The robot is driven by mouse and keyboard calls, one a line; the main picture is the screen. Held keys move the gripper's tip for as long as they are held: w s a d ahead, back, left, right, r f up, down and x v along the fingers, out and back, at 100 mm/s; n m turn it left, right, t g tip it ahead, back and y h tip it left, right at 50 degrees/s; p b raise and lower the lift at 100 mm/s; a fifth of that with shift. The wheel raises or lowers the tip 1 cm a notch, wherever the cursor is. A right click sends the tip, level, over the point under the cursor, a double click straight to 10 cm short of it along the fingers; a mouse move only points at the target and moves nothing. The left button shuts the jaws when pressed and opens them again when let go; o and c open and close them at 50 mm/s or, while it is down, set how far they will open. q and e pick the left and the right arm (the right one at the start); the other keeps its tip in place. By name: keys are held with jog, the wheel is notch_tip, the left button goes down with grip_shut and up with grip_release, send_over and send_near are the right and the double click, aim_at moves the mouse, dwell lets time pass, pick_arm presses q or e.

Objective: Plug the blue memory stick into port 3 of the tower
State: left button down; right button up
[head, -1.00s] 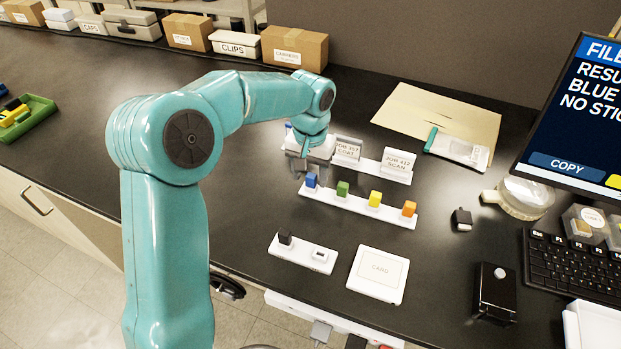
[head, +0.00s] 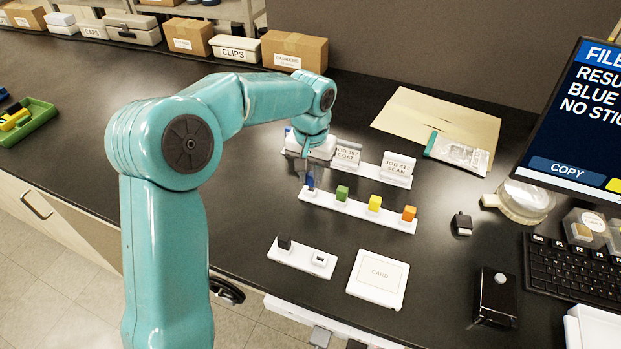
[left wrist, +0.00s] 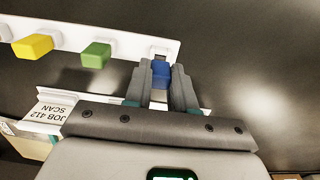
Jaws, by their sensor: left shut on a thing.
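The blue memory stick (head: 311,183) stands at the left end of a white strip (head: 340,210), in line with a green stick (head: 342,193), a yellow one (head: 375,203) and an orange one (head: 409,213). My left gripper (head: 308,178) is over that end, pointing down. In the left wrist view its fingers (left wrist: 161,82) are shut on the blue stick (left wrist: 160,72), one on each side. The stick is still at its place on the strip; I cannot tell whether it is lifted. I cannot make out a tower with a port 3. My right gripper is not in view.
Behind the strip stand two label cards, one reading JOB 412 SCAN (head: 398,166). In front are a white block with a black stick (head: 284,242) and a white CARD pad (head: 378,279). A monitor (head: 580,120) and keyboard (head: 570,275) are at the right.

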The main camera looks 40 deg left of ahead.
aim_at(311, 175)
pick_arm(q)
notch_tip(311, 175, up, 18)
jog(key=p, duration=0.2)
jog(key=shift+r, duration=0.25)
jog(key=c, duration=1.8)
grip_release()
jog(key=shift+f, duration=0.1)
grip_shut()
